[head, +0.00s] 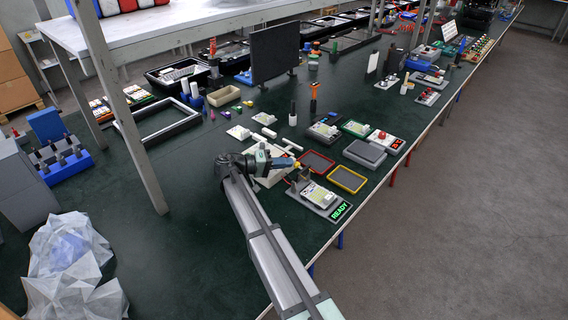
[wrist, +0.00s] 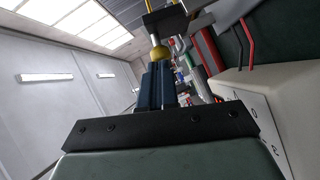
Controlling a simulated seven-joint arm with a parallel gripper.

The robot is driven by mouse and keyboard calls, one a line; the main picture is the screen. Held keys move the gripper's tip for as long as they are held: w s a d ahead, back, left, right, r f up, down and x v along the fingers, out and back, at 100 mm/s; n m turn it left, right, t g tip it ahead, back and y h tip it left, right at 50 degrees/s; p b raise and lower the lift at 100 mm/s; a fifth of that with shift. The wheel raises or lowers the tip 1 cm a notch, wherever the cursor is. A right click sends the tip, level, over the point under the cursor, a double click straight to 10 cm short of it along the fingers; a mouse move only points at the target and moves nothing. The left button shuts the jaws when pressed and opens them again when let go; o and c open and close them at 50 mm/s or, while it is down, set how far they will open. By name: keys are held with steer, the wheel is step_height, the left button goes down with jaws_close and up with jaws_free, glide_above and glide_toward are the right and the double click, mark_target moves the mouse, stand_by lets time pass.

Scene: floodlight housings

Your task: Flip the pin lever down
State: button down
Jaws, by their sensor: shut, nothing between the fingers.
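The pin lever shows in the wrist view as a yellow ball knob (wrist: 159,53) on a short pale shaft, with a dark block (wrist: 166,21) beyond it. In the head view the yellow knob (head: 299,165) is small, beside the grey-based unit (head: 318,197) with a pale panel and a green READY display (head: 341,211). My gripper (head: 292,162) reaches in from the left at the knob. In the wrist view its blue fingers (wrist: 158,82) are together with nothing between them. Their tips are at or just short of the knob; I cannot tell whether they touch.
A yellow-rimmed tray (head: 364,185) and a red-rimmed tray (head: 332,168) lie behind the unit. A grey box (head: 364,153) stands farther back. A pale marked housing (wrist: 262,104) is close on the right in the wrist view.

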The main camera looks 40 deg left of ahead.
mark_target(299, 174)
steer(key=shift+d+r+m, duration=0.25)
steer(key=shift+d+m, duration=0.05)
steer(key=shift+m, duration=0.1)
steer(key=d+m+y, duration=0.1)
steer(key=d, duration=0.1)
steer(key=d+r+m+g+y, duration=0.1)
steer(key=d+m+y, duration=0.1)
steer(key=d+m+g+y, duration=0.1)
steer(key=m+y, duration=0.1)
steer(key=shift+s+d+r, duration=0.1)
steer(key=shift+d+r, duration=0.2)
steer(key=shift+d, duration=0.1)
steer(key=shift+d+f+m+y, duration=0.3)
steer(key=shift+d+m+y, duration=0.65)
steer(key=shift+y, duration=0.25)
steer(key=shift+r, duration=0.1)
steer(key=shift+r, duration=0.7)
